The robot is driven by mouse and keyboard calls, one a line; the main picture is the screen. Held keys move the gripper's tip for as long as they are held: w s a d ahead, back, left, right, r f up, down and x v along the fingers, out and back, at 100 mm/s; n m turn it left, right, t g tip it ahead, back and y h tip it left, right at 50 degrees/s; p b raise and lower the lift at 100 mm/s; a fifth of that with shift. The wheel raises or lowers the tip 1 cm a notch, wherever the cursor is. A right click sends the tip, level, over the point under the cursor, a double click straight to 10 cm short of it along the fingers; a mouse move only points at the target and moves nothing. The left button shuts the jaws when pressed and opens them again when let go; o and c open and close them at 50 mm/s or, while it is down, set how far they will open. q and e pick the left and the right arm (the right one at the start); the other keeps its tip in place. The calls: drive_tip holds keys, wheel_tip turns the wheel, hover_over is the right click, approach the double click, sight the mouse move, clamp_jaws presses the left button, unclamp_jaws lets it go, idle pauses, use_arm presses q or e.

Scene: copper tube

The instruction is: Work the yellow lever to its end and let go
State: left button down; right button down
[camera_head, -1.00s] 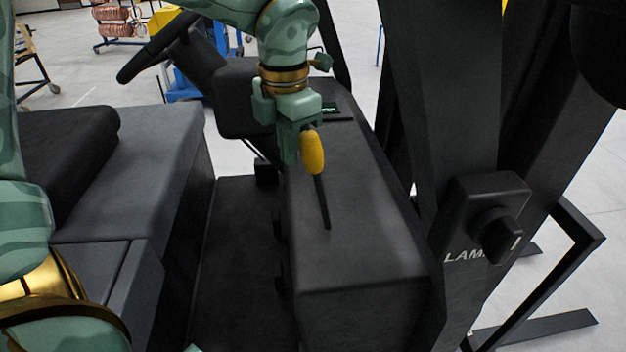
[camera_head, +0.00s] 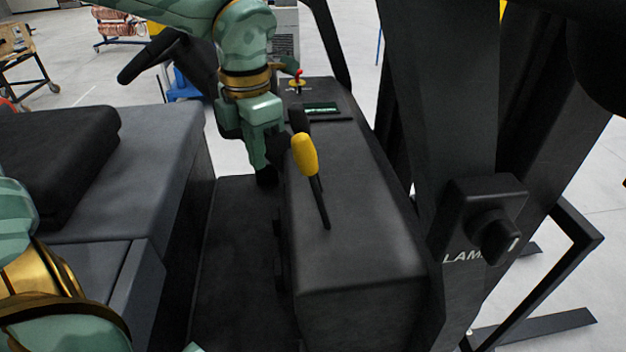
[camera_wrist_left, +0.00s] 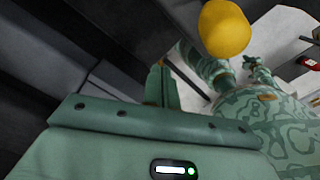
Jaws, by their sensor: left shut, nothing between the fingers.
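The yellow lever has a yellow knob (camera_head: 305,154) on a thin dark rod, which rises from the top of the black console and leans toward the far end. In the left wrist view the yellow knob (camera_wrist_left: 224,28) is at the top, to the right of the finger. My left gripper (camera_head: 264,155) is shut and empty, just left of the knob in the head view. In the left wrist view its green finger (camera_wrist_left: 160,85) does not hold the knob, and a gap shows between them.
A black knob (camera_head: 299,119) stands just behind the yellow one. A small display (camera_head: 321,109) and a red-topped switch (camera_head: 298,78) are farther along the console.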

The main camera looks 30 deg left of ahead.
use_arm(q)
wheel_tip(320, 180, up, 8)
drive_tip(key=p, duration=0.5)
idle(0.5)
drive_tip(key=shift+f, duration=0.1)
